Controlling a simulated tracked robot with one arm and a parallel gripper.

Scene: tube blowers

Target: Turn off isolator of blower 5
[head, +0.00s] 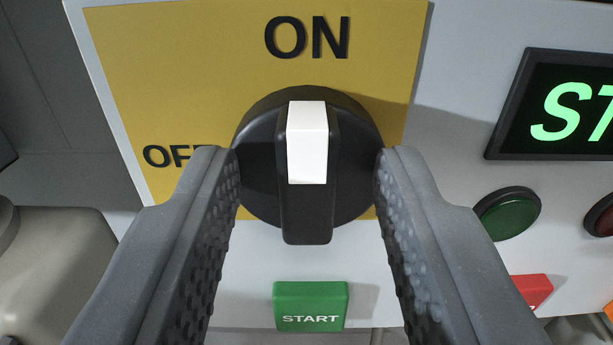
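The isolator knob (308,215) is a black rotary switch with a raised grip bar and a white marker. It sits on a yellow plate (180,60). The white marker stands upright and points at the "ON" label (307,38). The "OFF" label (167,156) is to the left, partly hidden by my left finger. My gripper (308,170) is open, with one finger on each side of the round black knob. Clear gaps show between the fingers and the grip bar. I cannot tell whether the fingertips touch the knob's round edge. No blower number is visible.
A green START button (310,306) is below the knob. A red button (532,289) is partly hidden behind my right finger. A green round lamp (508,214) and a display with green letters (575,108) are to the right. A grey rounded body (60,265) is at lower left.

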